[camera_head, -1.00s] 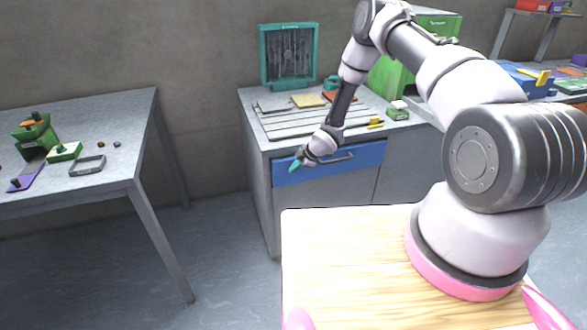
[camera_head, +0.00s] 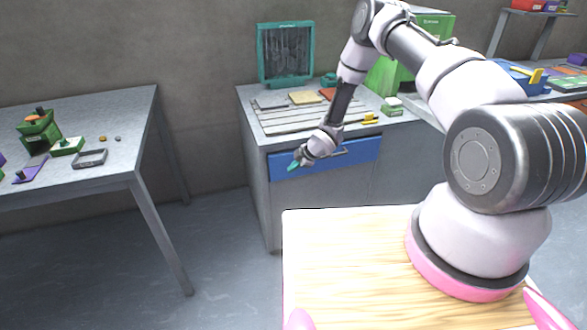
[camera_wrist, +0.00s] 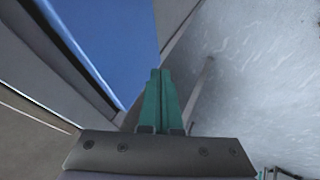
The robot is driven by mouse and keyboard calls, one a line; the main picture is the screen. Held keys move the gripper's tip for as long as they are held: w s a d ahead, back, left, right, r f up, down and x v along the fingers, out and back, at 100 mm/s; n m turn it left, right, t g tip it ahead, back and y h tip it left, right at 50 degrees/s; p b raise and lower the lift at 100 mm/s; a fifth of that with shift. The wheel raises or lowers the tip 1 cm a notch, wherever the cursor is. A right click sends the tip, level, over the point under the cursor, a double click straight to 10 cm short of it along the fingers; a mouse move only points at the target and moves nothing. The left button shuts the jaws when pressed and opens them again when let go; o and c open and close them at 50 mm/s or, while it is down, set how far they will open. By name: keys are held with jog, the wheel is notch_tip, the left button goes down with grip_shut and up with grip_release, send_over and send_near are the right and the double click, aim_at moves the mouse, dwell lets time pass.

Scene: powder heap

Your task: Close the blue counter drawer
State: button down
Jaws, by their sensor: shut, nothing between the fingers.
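The blue drawer (camera_head: 362,153) sits in the front of the grey counter, below the countertop. Its front looks close to flush with the counter; I cannot tell whether a small gap remains. My gripper (camera_head: 293,166) is at the left end of the drawer front, its teal fingers shut and empty. The dark handle (camera_head: 340,153) is partly hidden by my wrist. In the wrist view, the shut fingers (camera_wrist: 162,98) overlap the lower edge of the blue drawer front (camera_wrist: 112,40). I cannot tell whether they touch it.
The counter (camera_head: 243,110) carries a slatted panel (camera_head: 300,118), a teal framed screen (camera_head: 286,55) and small items. A grey table (camera_head: 120,110) with several small objects stands at the left. Open floor (camera_head: 215,235) lies between them.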

jog(key=s+d+r+m+t+h, duration=0.15)
jog(key=d+r+m, duration=0.35)
jog(key=r, duration=0.9)
jog(key=s+d+r+m+h, duration=0.2)
jog(key=d+r, duration=0.6)
jog(key=r, duration=0.6)
jog(key=s+d+r+m+t+h, duration=0.15)
jog(key=d+r+m, duration=0.35)
jog(key=r, duration=0.9)
jog(key=s+d+r+m+h, duration=0.1)
jog(key=s+d+r+m, duration=0.15)
jog(key=s+r, duration=0.45)
jog(key=s+d+r+m, duration=0.2)
jog(key=s+r+m, duration=0.2)
jog(key=s+r, duration=0.3)
jog(key=s+a+r+m+y, duration=0.1)
jog(key=s+r+m, duration=0.1)
jog(key=s, duration=0.6)
jog(key=s+r+m+y, duration=0.1)
jog(key=s+r+m, duration=0.1)
jog(key=s, duration=0.6)
jog(key=shift+a+r+m, duration=0.35)
jog(key=shift+a+m, duration=0.05)
jog(key=shift+m, duration=0.35)
